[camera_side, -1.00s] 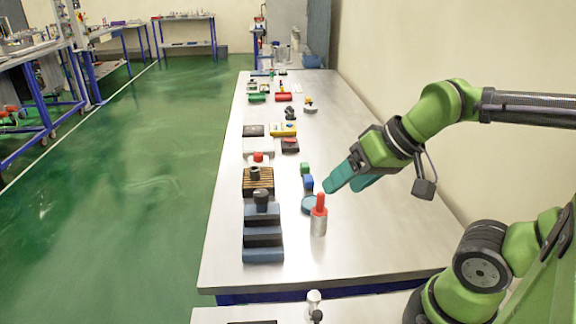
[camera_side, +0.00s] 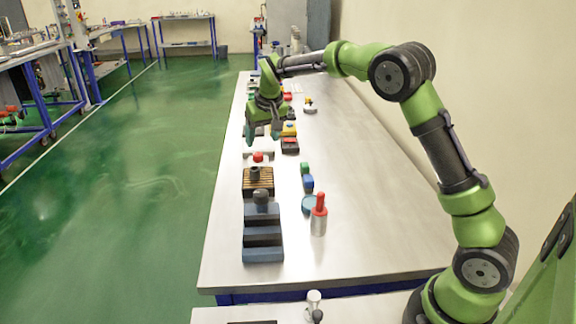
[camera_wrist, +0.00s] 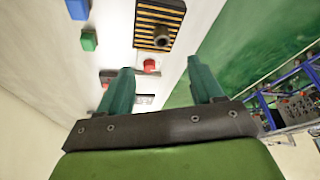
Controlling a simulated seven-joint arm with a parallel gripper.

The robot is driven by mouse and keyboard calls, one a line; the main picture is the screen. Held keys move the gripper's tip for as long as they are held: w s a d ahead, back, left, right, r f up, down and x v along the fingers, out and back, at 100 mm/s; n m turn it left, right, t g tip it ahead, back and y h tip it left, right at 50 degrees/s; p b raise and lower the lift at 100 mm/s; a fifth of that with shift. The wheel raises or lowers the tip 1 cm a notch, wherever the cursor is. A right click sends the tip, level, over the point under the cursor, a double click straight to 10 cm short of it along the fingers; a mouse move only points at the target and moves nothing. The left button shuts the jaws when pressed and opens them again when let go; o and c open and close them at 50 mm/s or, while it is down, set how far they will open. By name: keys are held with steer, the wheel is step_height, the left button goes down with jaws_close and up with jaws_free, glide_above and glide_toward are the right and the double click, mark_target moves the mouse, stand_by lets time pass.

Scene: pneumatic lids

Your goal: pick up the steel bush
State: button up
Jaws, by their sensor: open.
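A dark grey, hollow-looking cylinder, which looks like the steel bush (camera_side: 255,173), stands upright on a black block with yellow-brown slats (camera_side: 259,186) near the table's left edge. In the wrist view the bush (camera_wrist: 162,37) stands on the slatted block (camera_wrist: 145,15), beyond my fingertips. My gripper (camera_side: 262,135) points down above the left part of the table, farther back than the bush and apart from it. In the wrist view my gripper (camera_wrist: 161,72) has its two teal fingers spread with nothing between them.
A red knob on a white block (camera_side: 258,157) stands between bush and gripper. A blue-black stepped block (camera_side: 263,235) is in front of the bush. Green (camera_side: 305,167) and blue (camera_side: 308,183) blocks and a red-topped metal cylinder (camera_side: 319,222) stand right. The table's right side is clear.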

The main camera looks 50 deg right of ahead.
steer(key=r, duration=0.1)
glide_above(256, 179)
steer(key=f, duration=1)
steer(key=shift+s+d+f, duration=0.1)
steer(key=shift+s, duration=0.25)
steer(key=x, duration=0.5)
steer(key=shift+f, duration=0.1)
steer(key=c, duration=1.2)
